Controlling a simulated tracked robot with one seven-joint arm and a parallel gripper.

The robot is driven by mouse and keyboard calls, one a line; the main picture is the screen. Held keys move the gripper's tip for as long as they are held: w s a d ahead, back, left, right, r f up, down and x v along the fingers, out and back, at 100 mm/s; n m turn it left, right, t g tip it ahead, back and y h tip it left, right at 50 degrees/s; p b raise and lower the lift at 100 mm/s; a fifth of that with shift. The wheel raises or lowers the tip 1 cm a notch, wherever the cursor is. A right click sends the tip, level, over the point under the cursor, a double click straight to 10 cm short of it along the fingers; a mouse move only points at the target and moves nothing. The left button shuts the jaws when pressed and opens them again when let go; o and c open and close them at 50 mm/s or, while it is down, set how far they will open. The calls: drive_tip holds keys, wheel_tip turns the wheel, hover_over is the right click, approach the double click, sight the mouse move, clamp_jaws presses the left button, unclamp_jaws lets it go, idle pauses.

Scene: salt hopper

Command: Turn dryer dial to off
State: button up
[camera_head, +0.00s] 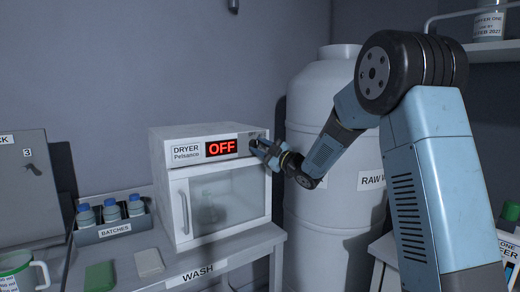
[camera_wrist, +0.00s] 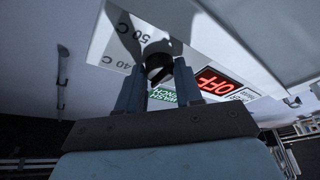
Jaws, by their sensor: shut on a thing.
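The dryer (camera_head: 176,207) is a white box with a glass door, standing on the wash bench. Its display (camera_head: 222,147) reads OFF in red, and the display also shows in the wrist view (camera_wrist: 214,84). The dryer dial (camera_wrist: 157,65) is a dark round knob on the front panel, with printed marks 40 C and 50 C beside it. My gripper (camera_wrist: 158,86) is shut on the dial, one finger on each side. In the head view my gripper (camera_head: 262,148) is at the panel's right end and hides the dial.
A rack labelled BATCHES (camera_head: 113,228) holds several blue-capped bottles left of the dryer. A green block (camera_head: 99,277) and a pale block (camera_head: 148,262) lie on the bench (camera_head: 232,250) in front. A large white tank (camera_head: 320,105) stands close on the right, behind my arm.

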idle(0.3)
drive_tip(key=o, duration=1)
drive_tip(key=shift+o, duration=0.2)
drive_tip(key=v, duration=1.4)
drive_tip(key=shift+a+f, duration=0.1)
drive_tip(key=shift+a, duration=0.05)
